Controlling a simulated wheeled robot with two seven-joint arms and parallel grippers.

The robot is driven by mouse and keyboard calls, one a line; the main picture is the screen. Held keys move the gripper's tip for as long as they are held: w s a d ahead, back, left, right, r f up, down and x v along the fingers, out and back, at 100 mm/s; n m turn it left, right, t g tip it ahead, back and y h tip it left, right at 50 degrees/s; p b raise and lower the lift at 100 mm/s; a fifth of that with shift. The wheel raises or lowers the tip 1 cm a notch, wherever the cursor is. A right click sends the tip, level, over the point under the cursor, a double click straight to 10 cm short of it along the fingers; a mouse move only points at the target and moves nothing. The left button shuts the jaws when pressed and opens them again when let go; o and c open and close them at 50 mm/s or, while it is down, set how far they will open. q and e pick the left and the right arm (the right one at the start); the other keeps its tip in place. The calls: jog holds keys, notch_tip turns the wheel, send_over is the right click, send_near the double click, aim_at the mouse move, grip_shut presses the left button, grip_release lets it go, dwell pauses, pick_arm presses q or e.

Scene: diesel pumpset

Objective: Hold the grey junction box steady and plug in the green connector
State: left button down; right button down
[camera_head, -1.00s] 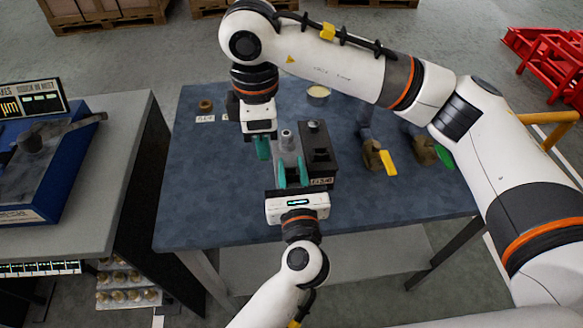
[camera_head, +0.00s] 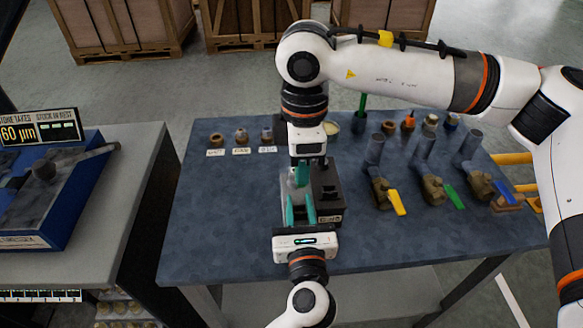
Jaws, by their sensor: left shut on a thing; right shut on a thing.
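The grey junction box (camera_head: 291,186) stands on the blue-grey table, left of a black box, and is partly covered by my grippers. My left gripper (camera_head: 301,208) comes from the near side, its teal fingers shut on the junction box. My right gripper (camera_head: 301,174) points down from above, over the top of the junction box. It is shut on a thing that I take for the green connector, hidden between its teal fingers. I cannot tell whether the connector touches the socket.
The black box (camera_head: 328,190) stands close against the junction box's right side. Valves with yellow (camera_head: 397,203), green (camera_head: 454,197) and blue (camera_head: 503,189) handles stand on the right. Small labelled parts (camera_head: 241,136) sit at back left. The table's left front is clear.

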jog(key=shift+f, duration=0.1)
jog(key=shift+f, duration=2.75)
jog(key=shift+f, duration=1.5)
jog(key=c, duration=1.3)
grip_release()
notch_tip(320, 180, up, 12)
jog(key=shift+r, duration=0.1)
